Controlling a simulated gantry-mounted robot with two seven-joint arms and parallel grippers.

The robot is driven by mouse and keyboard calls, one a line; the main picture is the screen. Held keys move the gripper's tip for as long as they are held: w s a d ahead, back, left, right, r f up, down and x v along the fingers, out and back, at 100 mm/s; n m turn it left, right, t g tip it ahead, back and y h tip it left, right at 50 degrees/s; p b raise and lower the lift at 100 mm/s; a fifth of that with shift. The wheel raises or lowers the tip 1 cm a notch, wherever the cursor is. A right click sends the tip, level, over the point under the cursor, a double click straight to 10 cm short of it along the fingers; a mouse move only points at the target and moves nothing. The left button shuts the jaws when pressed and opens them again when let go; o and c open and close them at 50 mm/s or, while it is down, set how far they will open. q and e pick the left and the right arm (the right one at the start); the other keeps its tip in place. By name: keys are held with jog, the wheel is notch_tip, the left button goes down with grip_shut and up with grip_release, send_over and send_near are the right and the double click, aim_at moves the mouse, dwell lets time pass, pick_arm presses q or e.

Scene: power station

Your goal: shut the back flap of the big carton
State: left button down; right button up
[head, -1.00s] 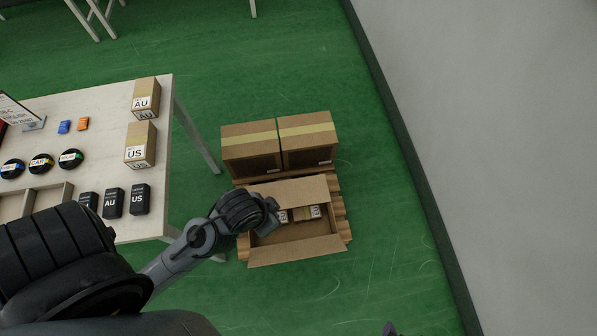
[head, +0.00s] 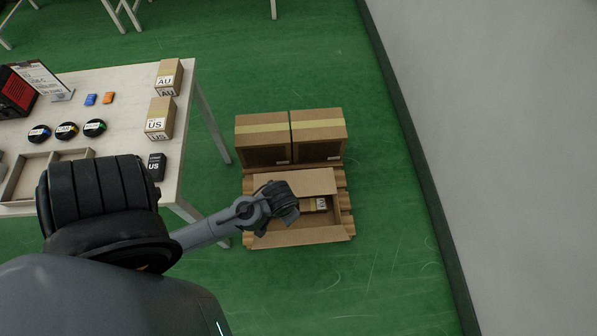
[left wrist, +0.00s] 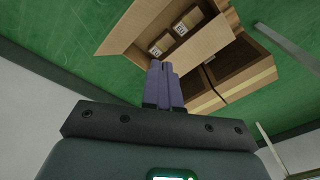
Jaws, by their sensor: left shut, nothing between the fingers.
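The big carton (head: 310,237) stands open on the pallet in the head view. Its back flap (head: 305,180) shows as a broad tan panel beside the two closed cartons. Small labelled boxes (head: 320,204) lie inside. My left gripper (head: 292,214) is over the carton's left half, hiding part of the flap and the opening. In the left wrist view its purple fingers (left wrist: 161,66) are together and empty, close to the carton's flap (left wrist: 207,42); I cannot tell whether they touch it. Small boxes (left wrist: 161,43) show inside there too. My right gripper is not in view.
Two closed cartons (head: 264,140) (head: 318,135) stand right behind the big carton. A white table (head: 188,125) with small boxes and rolls is on the left. A grey wall (head: 490,130) is on the right. Green floor between carton and wall is clear.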

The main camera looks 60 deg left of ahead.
pick_arm(q)
jog(key=a+f+n+g+b, duration=0.2)
jog(key=a+f+n+b, duration=0.15)
jog(key=a+f, duration=0.7)
jog(key=n+h+b, duration=0.2)
jog(key=n+b, duration=0.5)
jog(key=b, duration=0.4)
send_near(297, 194)
jog(key=shift+t, duration=0.3)
jog(key=f+b, duration=0.1)
jog(key=b, duration=0.1)
jog(key=f+b, duration=0.4)
jog(key=b, duration=0.1)
jog(key=shift+s+d, duration=0.15)
jog(key=shift+s, duration=0.15)
jog(key=shift+d+f+b, duration=0.1)
jog(key=shift+f+b, duration=0.45)
jog(key=shift+f, duration=0.05)
